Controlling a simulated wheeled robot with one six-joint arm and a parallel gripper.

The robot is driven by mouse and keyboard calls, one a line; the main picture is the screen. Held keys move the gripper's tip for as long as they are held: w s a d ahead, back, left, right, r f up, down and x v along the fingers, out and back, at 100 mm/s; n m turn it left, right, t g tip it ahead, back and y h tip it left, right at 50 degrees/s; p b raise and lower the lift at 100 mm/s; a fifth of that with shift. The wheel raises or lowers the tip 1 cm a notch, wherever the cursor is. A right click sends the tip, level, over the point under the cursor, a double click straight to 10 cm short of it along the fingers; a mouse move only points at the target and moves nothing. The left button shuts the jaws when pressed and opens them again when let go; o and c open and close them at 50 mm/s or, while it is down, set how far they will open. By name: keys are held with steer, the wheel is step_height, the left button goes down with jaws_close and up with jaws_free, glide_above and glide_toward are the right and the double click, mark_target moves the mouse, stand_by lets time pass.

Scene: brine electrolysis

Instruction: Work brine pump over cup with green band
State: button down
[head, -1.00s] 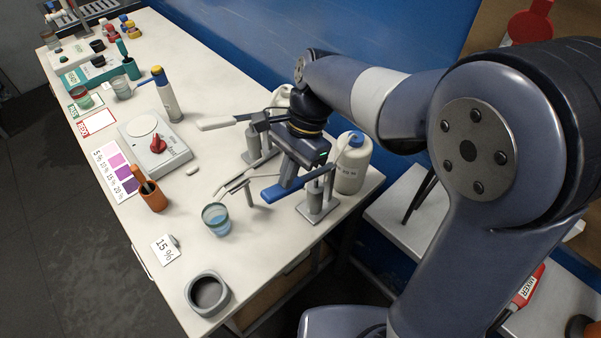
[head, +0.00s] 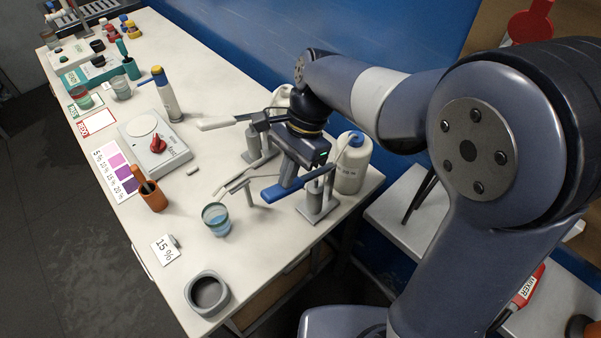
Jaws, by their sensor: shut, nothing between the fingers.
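A clear cup (head: 215,219) with bluish liquid and a greenish band near its rim stands on the bench. A pump (head: 316,200) with a grey body and a blue lever (head: 270,194) stands right of it. A thin pale spout (head: 237,182) reaches left, its end above or close to the cup. My gripper (head: 286,188) is shut and empty, at the blue lever and partly covering it. Whether it touches the lever is hard to tell. A labelled white bottle (head: 350,170) with a blue cap stands behind the pump.
A second pump (head: 258,148) with a white lever (head: 216,123) stands farther back. The bench front right of the bowl is clear.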

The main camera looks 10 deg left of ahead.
mark_target(286, 193)
steer(key=f+b, duration=0.1)
steer(key=f, duration=0.1)
steer(key=f+b, duration=0.2)
steer(key=f, duration=0.1)
steer(key=shift+s+a+f, duration=0.25)
steer(key=shift+s+f, duration=0.05)
steer(key=shift+f, duration=0.05)
steer(key=r+p, duration=0.1)
steer(key=r, duration=0.1)
steer(key=r+p, duration=0.4)
steer(key=shift+w+d, duration=0.25)
steer(key=shift+w, duration=0.05)
steer(key=shift+f, duration=0.1)
stand_by(1.6)
steer(key=f+b, duration=0.1)
steer(key=f, duration=0.1)
steer(key=f+b, duration=0.2)
steer(key=f, duration=0.1)
steer(key=shift+s+a+f, duration=0.25)
steer(key=shift+s+f, duration=0.05)
steer(key=shift+f, duration=0.05)
steer(key=r+p, duration=0.1)
steer(key=r, duration=0.1)
steer(key=r+p, duration=0.4)
steer(key=shift+w+d, duration=0.25)
steer(key=shift+f, duration=0.1)
